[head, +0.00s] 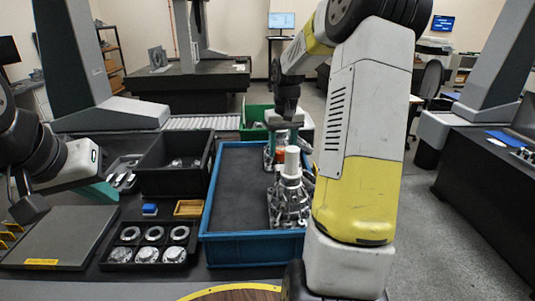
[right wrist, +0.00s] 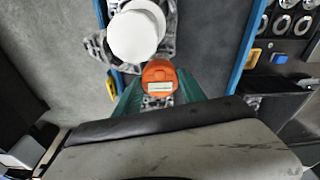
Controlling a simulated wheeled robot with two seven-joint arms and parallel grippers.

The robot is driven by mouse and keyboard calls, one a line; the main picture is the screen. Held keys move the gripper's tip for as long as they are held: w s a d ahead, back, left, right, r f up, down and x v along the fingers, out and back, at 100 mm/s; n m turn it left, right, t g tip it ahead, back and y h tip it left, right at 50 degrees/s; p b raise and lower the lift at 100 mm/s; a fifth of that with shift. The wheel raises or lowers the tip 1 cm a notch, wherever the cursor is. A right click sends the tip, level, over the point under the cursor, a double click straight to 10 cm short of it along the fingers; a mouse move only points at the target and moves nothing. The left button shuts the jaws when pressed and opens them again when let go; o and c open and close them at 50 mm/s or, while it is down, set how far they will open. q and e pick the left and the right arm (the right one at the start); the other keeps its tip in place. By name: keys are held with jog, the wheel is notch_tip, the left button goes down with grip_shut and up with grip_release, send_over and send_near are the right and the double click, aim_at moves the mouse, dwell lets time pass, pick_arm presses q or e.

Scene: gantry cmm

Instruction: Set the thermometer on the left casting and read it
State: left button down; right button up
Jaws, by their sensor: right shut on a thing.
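My right gripper (right wrist: 158,88) is shut on the orange thermometer (right wrist: 158,74), which has a pale display strip on its face. In the head view the thermometer (head: 281,153) shows in part behind a white cylinder, over the far part of the blue tray (head: 255,248). A grey metal casting (head: 287,206) stands at the tray's right side with the white cylinder (head: 292,162) on top; the cylinder also shows in the right wrist view (right wrist: 133,36). Grey metal shows below the thermometer; contact cannot be told. My left gripper (head: 103,191) is at the far left, its fingers mostly hidden.
A black bin (head: 175,165) and a black tray of round metal parts (head: 150,257) stand left of the blue tray. A green bin (head: 256,113) is behind it. A grey plate (head: 60,238) lies at the left. The blue tray's left half is bare.

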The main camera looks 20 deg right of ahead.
aim_at(282, 150)
jog(key=shift+f, duration=1.65)
jog(key=shift+f, duration=0.15)
jog(key=o, duration=1.4)
